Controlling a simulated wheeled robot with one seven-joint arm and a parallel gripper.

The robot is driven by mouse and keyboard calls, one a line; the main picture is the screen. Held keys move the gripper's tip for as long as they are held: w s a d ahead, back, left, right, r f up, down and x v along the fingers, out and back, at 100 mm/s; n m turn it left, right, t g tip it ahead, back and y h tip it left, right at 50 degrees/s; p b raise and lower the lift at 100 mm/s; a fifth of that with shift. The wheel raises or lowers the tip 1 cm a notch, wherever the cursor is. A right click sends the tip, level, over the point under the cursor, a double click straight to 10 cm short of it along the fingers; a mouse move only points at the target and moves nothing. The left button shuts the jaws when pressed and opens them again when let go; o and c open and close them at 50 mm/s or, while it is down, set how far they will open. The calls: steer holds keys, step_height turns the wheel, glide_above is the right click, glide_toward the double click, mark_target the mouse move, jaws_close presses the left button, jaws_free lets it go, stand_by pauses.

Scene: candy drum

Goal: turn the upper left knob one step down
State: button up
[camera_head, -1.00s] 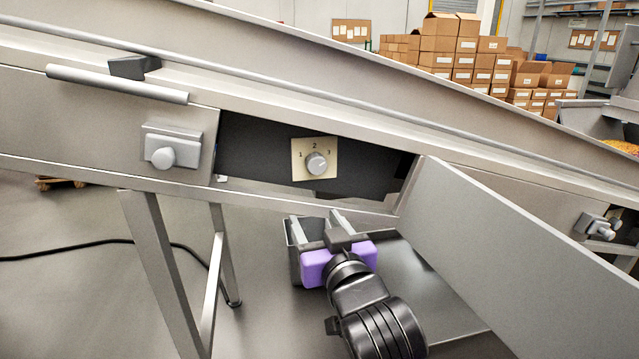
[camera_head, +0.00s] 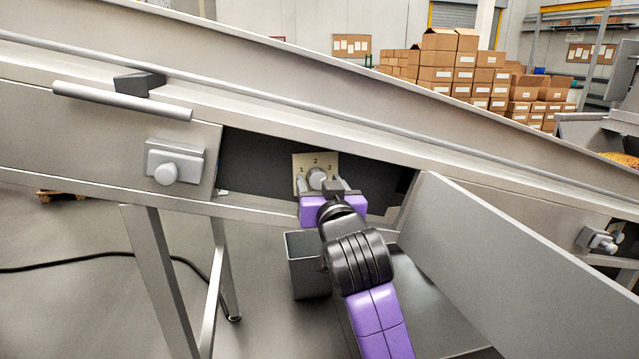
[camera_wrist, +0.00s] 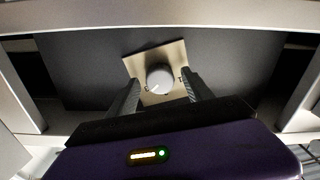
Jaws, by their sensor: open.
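A round grey knob (camera_head: 316,178) sits on a beige plate (camera_head: 299,160) numbered 1, 2 and 3, in a dark recess of the sloping metal panel. It also shows in the wrist view (camera_wrist: 159,78), where a pale line runs across its face towards the lower left. My gripper (camera_head: 319,185) is open. In the wrist view its fingers (camera_wrist: 159,90) stand one on each side of the knob, with gaps visible on both sides. I cannot tell how deep the fingertips reach. In the head view my gripper hides the lower part of the plate.
A grey latch with a round button (camera_head: 167,173) is on the panel at left, below a bar handle (camera_head: 122,100). A slanted metal plate (camera_head: 500,260) rises at right. A dark open bin (camera_head: 308,270) stands below the recess. Stacked cartons (camera_head: 455,65) are far behind.

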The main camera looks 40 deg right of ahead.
jaws_close()
stand_by(0.3)
steer(key=shift+n+p, duration=0.3)
steer(key=n+p, duration=0.2)
steer(key=shift+r+n, duration=0.1)
steer(key=shift+n, duration=0.2)
steer(key=n+p, duration=0.3)
steer(key=shift+n, duration=0.3)
steer(key=n+p, duration=0.3)
steer(key=n, duration=0.1)
steer(key=shift+n, duration=0.4)
steer(key=shift+p, duration=0.35)
